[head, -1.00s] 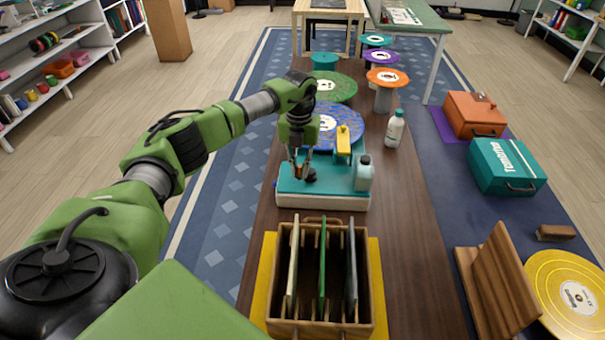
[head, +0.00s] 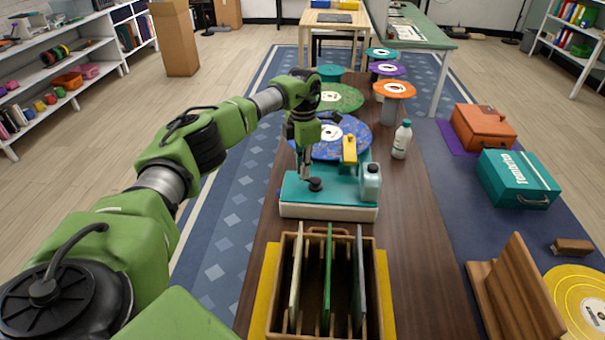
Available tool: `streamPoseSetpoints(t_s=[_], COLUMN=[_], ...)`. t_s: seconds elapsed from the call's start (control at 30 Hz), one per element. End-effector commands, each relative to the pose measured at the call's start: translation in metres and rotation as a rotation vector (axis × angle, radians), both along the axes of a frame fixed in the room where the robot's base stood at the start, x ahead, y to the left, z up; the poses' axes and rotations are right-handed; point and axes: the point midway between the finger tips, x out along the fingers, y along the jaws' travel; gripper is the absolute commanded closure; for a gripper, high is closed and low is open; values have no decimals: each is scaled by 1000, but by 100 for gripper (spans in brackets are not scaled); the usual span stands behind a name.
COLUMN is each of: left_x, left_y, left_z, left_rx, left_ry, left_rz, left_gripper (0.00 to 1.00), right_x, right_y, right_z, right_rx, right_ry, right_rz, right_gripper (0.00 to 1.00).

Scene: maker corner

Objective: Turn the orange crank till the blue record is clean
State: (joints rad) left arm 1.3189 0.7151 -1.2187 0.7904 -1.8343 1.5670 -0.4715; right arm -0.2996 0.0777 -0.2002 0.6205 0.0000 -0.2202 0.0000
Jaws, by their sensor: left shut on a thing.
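The blue record (head: 328,151) lies flat on the teal and white cleaning machine (head: 337,190), with brownish specks on its surface. A yellow arm (head: 349,149) reaches over its near right side. My left gripper (head: 306,176) points down over the left part of the machine's top, next to a round black part (head: 315,184). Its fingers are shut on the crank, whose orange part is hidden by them. My right gripper is not in view.
A small bottle (head: 371,182) stands at the machine's right side, and a white bottle (head: 402,140) farther right. A wooden rack (head: 285,290) with upright records is in front. Green (head: 338,98) and orange (head: 394,89) discs stand behind.

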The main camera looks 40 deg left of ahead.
Motion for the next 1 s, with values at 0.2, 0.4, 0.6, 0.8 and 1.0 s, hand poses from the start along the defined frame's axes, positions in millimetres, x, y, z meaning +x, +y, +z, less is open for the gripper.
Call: streamPoseSetpoints(t_s=[0.2, 0.4, 0.6, 0.8, 1.0], left_x=[10, 17, 23, 26, 29], left_y=[2, 2, 1, -1, -2], left_z=[0, 0, 1, 1, 1], left_rx=[3, 2, 3, 3, 2], left_ry=[-5, -5, -4, -4, -4], left_rz=[-202, -387, -548, -667, -737], left_gripper=[100, 100, 100, 100, 100], right_x=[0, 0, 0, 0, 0], right_y=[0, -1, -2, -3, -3], right_z=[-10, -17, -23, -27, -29], right_rx=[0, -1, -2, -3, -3], right_ry=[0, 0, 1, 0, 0], right_rz=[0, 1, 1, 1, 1], right_gripper=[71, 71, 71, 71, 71])
